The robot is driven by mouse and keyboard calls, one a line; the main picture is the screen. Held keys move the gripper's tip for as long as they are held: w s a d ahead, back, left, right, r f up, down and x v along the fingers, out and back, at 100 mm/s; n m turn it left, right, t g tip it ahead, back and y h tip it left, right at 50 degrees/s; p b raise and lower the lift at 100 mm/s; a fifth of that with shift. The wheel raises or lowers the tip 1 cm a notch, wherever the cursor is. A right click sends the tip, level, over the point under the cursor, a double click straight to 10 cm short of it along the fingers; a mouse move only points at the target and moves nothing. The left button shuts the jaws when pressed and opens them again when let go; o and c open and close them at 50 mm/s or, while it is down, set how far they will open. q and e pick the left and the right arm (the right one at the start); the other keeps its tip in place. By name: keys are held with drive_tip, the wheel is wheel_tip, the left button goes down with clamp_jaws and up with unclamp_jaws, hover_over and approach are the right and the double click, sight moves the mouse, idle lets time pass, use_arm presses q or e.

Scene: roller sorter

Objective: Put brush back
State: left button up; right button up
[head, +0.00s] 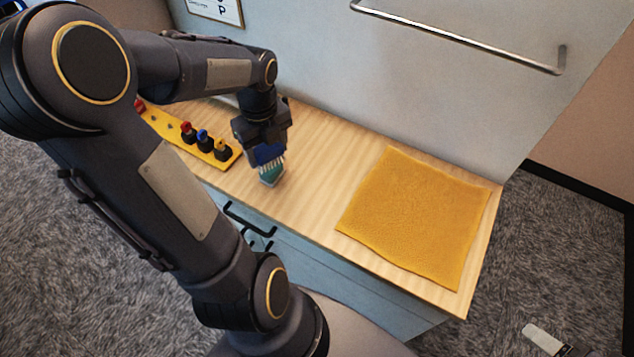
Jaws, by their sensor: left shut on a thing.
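My left gripper (265,146) is shut on a brush (271,173), over the wooden top near its front edge. The brush has a blue upper part and teal and pale bristles pointing down. The gripper hides much of it, and I cannot tell whether the bristles touch the wood. A yellow rack (176,131) lies to the left of the brush, holding several dark knobbed pieces with red, blue and yellow tops. My left arm covers part of the rack's front side. My right gripper is out of view.
A yellow cloth (415,215) lies flat on the right part of the wooden top (318,190). Bare wood lies between brush and cloth. A metal rail (455,37) is on the back panel. Dark handles (250,222) show on the cabinet front. A white object (543,338) lies on the carpet.

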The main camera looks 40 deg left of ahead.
use_arm(q)
drive_tip(key=w+d+f, duration=0.1)
drive_tip(key=d+f, duration=0.1)
drive_tip(key=d, duration=0.1)
drive_tip(key=w+d+f, duration=0.1)
drive_tip(key=d+f, duration=0.1)
drive_tip(key=f, duration=0.1)
drive_tip(key=w+d+f, duration=0.2)
drive_tip(key=d, duration=0.1)
drive_tip(key=shift+d+f, duration=0.3)
drive_tip(key=shift+d, duration=0.05)
drive_tip(key=shift+d+f, duration=0.15)
drive_tip(key=shift+f, duration=0.8)
drive_tip(key=shift+d+f, duration=0.1)
drive_tip(key=shift+f, duration=0.8)
drive_tip(key=shift+f, duration=0.15)
drive_tip(key=o, duration=1)
